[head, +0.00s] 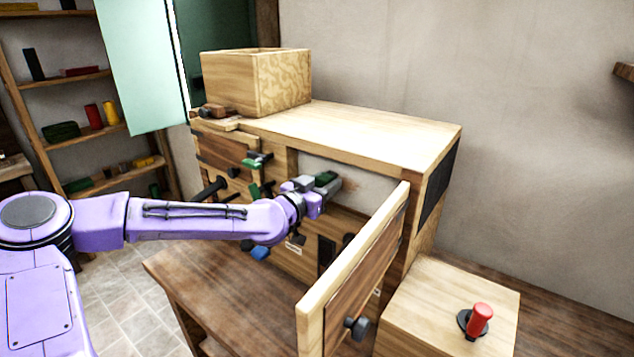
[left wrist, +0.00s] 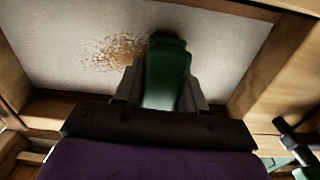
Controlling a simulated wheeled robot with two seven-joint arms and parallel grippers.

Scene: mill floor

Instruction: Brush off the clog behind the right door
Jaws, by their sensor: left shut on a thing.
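The right door (head: 352,275) of the wooden cabinet (head: 400,135) stands open, swung out to the front. Behind it is a recess with a pale back panel (head: 352,172), which also shows in the left wrist view (left wrist: 60,40). A brown speckled patch, the clog (left wrist: 112,52), lies on that panel. My left gripper (head: 314,185) reaches into the opening, shut on a green brush-like tool (left wrist: 168,62). The tool's end is just right of the patch in the left wrist view. I cannot tell if it touches the panel. My right gripper is not in view.
An open wooden box (head: 255,83) stands on the cabinet top. Several dark and coloured handles stick out of the cabinet front. A wooden block with a red lever (head: 478,320) stands at the front right. Shelves (head: 85,110) stand at the far left. The brown ledge (head: 225,290) in front looks clear.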

